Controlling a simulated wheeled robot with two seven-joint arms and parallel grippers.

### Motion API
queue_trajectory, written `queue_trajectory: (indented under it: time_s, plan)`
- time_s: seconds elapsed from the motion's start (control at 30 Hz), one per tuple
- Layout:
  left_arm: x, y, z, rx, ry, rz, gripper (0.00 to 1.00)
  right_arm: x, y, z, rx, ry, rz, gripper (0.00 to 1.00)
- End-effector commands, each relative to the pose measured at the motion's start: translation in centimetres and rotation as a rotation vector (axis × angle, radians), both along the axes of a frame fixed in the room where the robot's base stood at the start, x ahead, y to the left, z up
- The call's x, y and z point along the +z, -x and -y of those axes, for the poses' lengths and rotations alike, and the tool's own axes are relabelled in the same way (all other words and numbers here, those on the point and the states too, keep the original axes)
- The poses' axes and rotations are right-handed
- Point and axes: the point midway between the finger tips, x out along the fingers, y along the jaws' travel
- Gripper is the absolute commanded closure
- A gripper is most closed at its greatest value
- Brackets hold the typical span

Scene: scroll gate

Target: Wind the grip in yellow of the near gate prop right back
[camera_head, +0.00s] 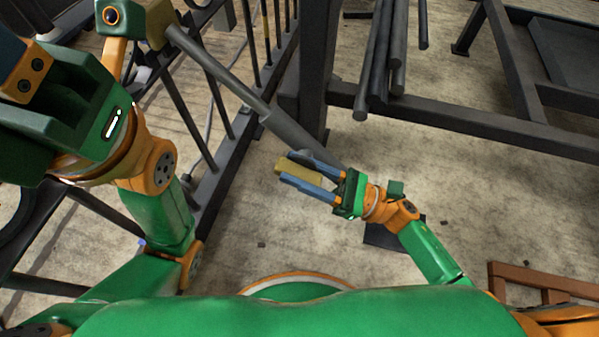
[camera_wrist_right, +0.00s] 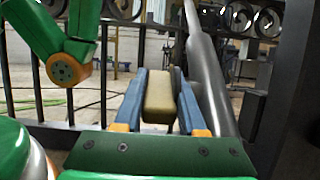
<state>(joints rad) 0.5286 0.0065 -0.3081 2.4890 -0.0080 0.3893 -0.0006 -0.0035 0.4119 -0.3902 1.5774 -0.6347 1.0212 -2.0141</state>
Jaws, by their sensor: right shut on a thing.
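The near gate prop (camera_head: 240,90) is a long grey tube slanting from the gate at upper left down to the right. Its yellow grip (camera_head: 296,172) is a short dull block at the lower end, beside a dark round hub (camera_head: 303,156). My right gripper (camera_head: 306,173) is shut on the grip, a blue finger on each side. In the right wrist view the grip (camera_wrist_right: 160,97) stands between the fingers, with the prop (camera_wrist_right: 208,80) just right of it. My left gripper (camera_head: 12,60) is cut off at the upper left; its fingertips are out of view.
The dark barred gate (camera_head: 222,150) stands left of the prop, with a thick post (camera_head: 316,70) beyond it. Several grey pipes (camera_head: 380,55) lie on a dark rack (camera_head: 470,122) at upper right. A brown frame (camera_head: 540,282) is at lower right.

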Motion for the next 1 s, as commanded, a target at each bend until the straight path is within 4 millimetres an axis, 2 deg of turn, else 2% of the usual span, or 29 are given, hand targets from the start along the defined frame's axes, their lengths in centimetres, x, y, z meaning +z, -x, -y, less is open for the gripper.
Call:
queue_trajectory:
  time_s: [0.1, 0.13, 0.17, 0.47, 0.8, 1.0]
  plan:
    - [0.0, 0.0, 0.0, 0.000, 0.000, 0.000, 0.68, 0.0, 0.0, 0.0, 0.000, 0.001, 0.000, 1.00]
    - [0.0, 0.0, 0.0, 0.000, 0.000, 0.000, 0.68, 0.0, 0.0, 0.0, 0.000, 0.001, 0.000, 0.52]
    - [0.0, 0.0, 0.0, 0.000, 0.000, -0.001, 0.68, 0.0, 0.0, 0.0, 0.000, 0.001, 0.000, 0.47]
    - [0.1, 0.0, 0.0, 0.000, 0.000, -0.001, 0.68, -0.1, 0.0, 0.2, -0.001, 0.002, -0.002, 0.47]
    - [0.2, -0.2, 0.0, -0.001, 0.001, -0.004, 0.68, -2.4, 1.8, 5.7, -0.001, 0.003, -0.004, 0.47]
    - [0.2, -0.2, 0.0, -0.001, 0.000, -0.005, 0.68, -2.6, 2.1, 6.3, 0.000, 0.001, 0.000, 0.47]
